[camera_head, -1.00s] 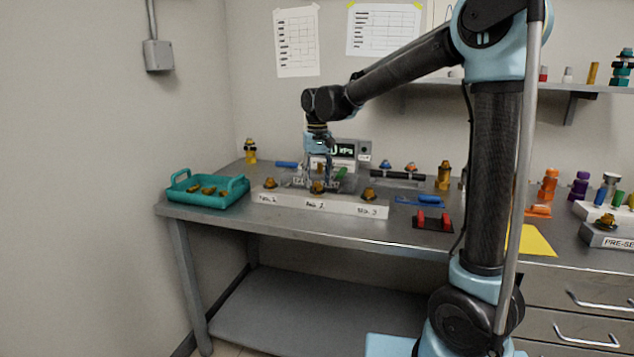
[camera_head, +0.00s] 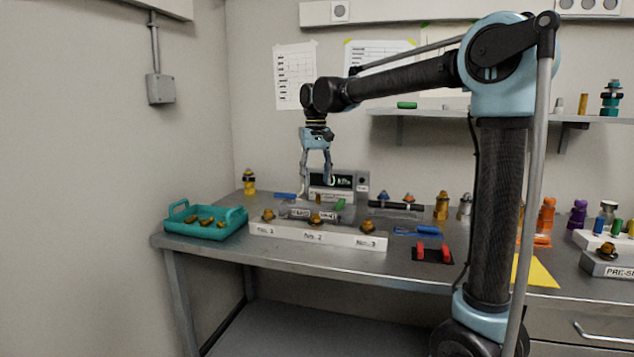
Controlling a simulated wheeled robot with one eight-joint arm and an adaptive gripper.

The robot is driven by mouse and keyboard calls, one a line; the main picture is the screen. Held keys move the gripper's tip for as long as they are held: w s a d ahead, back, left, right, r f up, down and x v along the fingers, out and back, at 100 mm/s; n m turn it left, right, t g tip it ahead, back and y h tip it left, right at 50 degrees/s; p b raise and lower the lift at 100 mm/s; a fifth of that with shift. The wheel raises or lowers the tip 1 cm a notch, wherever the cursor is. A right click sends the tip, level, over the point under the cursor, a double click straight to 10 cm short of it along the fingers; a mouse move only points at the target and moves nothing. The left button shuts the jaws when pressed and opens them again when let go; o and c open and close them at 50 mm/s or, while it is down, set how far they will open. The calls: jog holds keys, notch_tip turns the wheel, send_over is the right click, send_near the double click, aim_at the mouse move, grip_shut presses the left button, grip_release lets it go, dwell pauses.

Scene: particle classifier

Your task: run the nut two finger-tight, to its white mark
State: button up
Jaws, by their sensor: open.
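The brass nut two (camera_head: 315,218) sits in the middle of a white block (camera_head: 285,233) labelled in three places, at its "No. 2" label. Its white mark is too small to make out. Similar brass nuts stand at No. 1 (camera_head: 267,215) and No. 3 (camera_head: 367,227). My gripper (camera_head: 315,181) is open, pointing down, and empty.
A teal tray (camera_head: 206,229) with several brass parts stands left of the block. A black pad with red pieces (camera_head: 433,250) and a yellow sheet (camera_head: 536,271) lie to the right. A shelf (camera_head: 430,117) runs along the wall.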

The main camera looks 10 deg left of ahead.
notch_tip(320, 180, up, 5)
jog(key=m, duration=0.1)
send_over(316, 214)
notch_tip(316, 214, down, 17)
jog(key=shift+w+f, duration=0.1)
dwell(0.6)
jog(key=c, duration=1.1)
